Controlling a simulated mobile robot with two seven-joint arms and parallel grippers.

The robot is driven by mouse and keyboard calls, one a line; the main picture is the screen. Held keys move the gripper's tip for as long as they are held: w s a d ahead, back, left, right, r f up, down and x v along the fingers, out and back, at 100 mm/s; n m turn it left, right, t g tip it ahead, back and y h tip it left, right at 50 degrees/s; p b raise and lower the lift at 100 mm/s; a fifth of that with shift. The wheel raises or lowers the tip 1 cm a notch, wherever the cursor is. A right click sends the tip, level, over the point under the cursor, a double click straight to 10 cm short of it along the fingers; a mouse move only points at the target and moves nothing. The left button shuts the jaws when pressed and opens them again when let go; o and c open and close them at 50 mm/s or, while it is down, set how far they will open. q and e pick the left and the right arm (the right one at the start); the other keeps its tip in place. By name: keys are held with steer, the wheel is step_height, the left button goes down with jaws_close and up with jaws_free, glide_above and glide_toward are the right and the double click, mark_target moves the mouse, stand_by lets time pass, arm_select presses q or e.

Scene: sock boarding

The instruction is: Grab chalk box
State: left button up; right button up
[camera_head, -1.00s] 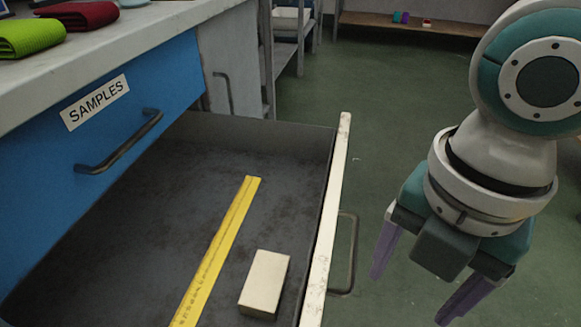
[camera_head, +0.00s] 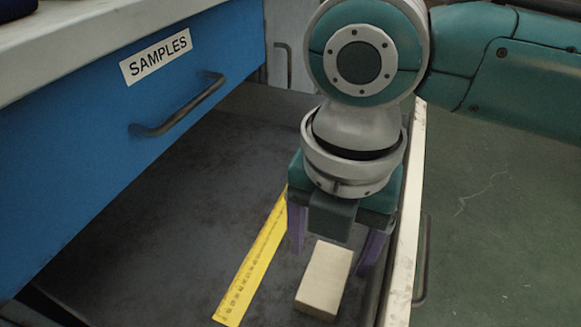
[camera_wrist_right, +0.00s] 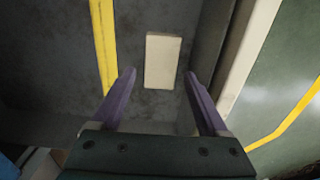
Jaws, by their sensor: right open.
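The chalk box is a small cream-white block (camera_head: 325,279) lying flat on the dark floor of the open drawer, near its front panel. In the right wrist view the block (camera_wrist_right: 162,61) lies beyond and between the fingertips, with a gap on both sides. My right gripper (camera_head: 333,250) is open and points down over the drawer, above and just behind the block. Its purple fingers (camera_wrist_right: 160,78) hold nothing. I cannot tell its exact height above the block. My left gripper is not in view.
A yellow ruler (camera_head: 252,262) lies left of the block in the drawer. The drawer's pale front panel (camera_head: 402,245) stands close on the right, with a handle (camera_head: 424,262) outside. A blue closed drawer labelled SAMPLES (camera_head: 115,115) is at the left.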

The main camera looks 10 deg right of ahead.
mark_target(327, 274)
step_height(327, 274, down, 6)
steer(key=b, duration=0.4)
steer(key=shift+s+d+f, duration=0.1)
steer(key=shift+f, duration=0.05)
steer(key=c, duration=1.2)
